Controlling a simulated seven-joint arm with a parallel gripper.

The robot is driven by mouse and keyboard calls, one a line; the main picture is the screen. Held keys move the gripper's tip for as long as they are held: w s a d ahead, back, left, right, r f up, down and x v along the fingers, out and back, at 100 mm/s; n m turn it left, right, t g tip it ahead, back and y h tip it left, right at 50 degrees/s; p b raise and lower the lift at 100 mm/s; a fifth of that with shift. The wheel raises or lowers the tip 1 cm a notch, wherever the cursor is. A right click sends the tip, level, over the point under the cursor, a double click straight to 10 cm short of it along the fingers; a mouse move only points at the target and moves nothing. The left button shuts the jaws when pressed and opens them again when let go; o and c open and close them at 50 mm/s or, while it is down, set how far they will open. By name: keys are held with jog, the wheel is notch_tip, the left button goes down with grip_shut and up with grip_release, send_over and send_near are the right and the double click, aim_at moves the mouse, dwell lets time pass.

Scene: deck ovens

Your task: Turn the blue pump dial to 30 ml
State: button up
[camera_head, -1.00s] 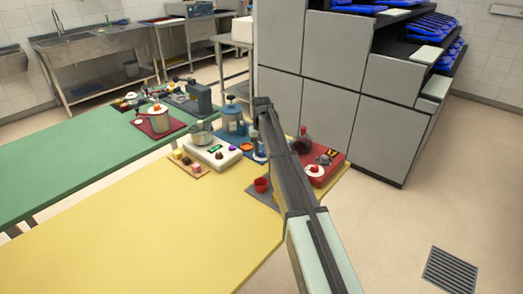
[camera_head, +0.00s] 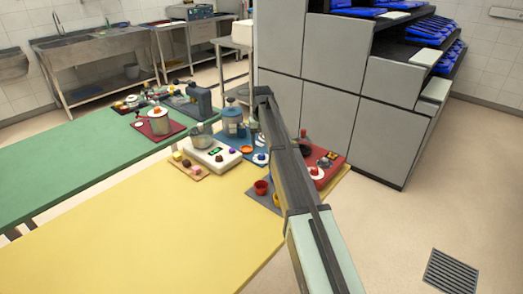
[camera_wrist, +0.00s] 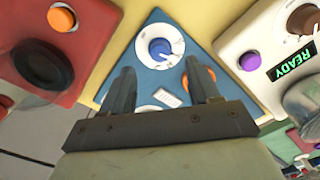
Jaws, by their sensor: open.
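The blue pump dial (camera_wrist: 160,48) is a round blue knob on a white scale disc (camera_wrist: 172,36), set in a blue triangular-looking panel (camera_wrist: 190,22) in the wrist view. The scale marks are too small to read. My gripper (camera_wrist: 160,66) is open, with one finger to the lower left of the dial and one to the lower right. Nothing is between the fingers, and I see no contact with the dial. In the head view the dial (camera_head: 261,157) is small, beside my arm, and my gripper is not clearly visible there.
An orange button (camera_wrist: 202,76) and a white label (camera_wrist: 167,98) lie below the dial. A red panel (camera_wrist: 98,20) is on the left. A white panel with a READY display (camera_wrist: 291,62) and a purple button is on the right. The yellow table front (camera_head: 150,230) is clear.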

aim_at(262, 154)
notch_tip(262, 154, up, 8)
jog(key=shift+r, duration=0.25)
dwell(0.4)
